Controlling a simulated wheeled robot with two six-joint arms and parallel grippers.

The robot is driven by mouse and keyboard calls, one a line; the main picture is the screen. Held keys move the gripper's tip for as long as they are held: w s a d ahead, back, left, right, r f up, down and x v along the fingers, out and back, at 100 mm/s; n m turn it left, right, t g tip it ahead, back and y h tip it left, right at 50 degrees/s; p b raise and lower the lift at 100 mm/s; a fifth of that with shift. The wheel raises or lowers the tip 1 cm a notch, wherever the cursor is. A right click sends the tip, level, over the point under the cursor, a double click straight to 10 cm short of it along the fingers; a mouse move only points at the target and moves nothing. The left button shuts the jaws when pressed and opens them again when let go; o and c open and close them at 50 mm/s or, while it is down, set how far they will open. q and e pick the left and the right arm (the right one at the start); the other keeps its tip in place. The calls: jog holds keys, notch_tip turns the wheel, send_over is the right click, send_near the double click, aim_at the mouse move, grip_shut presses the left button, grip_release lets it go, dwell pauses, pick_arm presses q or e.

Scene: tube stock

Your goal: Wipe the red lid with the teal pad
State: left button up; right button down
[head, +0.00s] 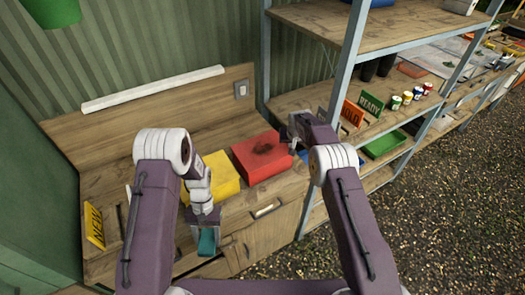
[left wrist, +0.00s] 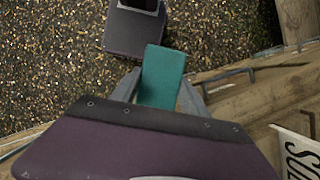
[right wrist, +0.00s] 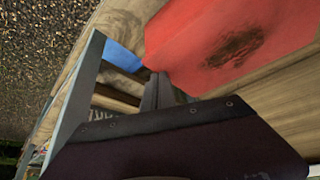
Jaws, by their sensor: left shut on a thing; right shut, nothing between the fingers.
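The red lid (head: 258,160) is on a box on the wooden bench, with a dark smudge on its top. The smudge also shows on the red lid in the right wrist view (right wrist: 200,40). The teal pad (head: 207,241) is held between the fingers of my left gripper (head: 206,232), in front of the bench; the pad also fills the jaws in the left wrist view (left wrist: 162,76). My right gripper (right wrist: 155,88) is shut and empty, close to the right side of the red lid; I cannot tell whether it touches.
A yellow box (head: 222,172) stands left of the red one. A yellow NEW sign (head: 94,226) stands at the bench's left end. A shelf post (head: 349,65) rises right of my right arm. Several small jars (head: 407,97) and a green tray (head: 384,144) are on the shelves.

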pick_arm(q)
jog(key=shift+f+b, duration=0.4)
pick_arm(e)
jog(key=shift+f, duration=0.45)
pick_arm(q)
jog(key=shift+r, duration=0.1)
pick_arm(e)
jog(key=shift+r, duration=0.1)
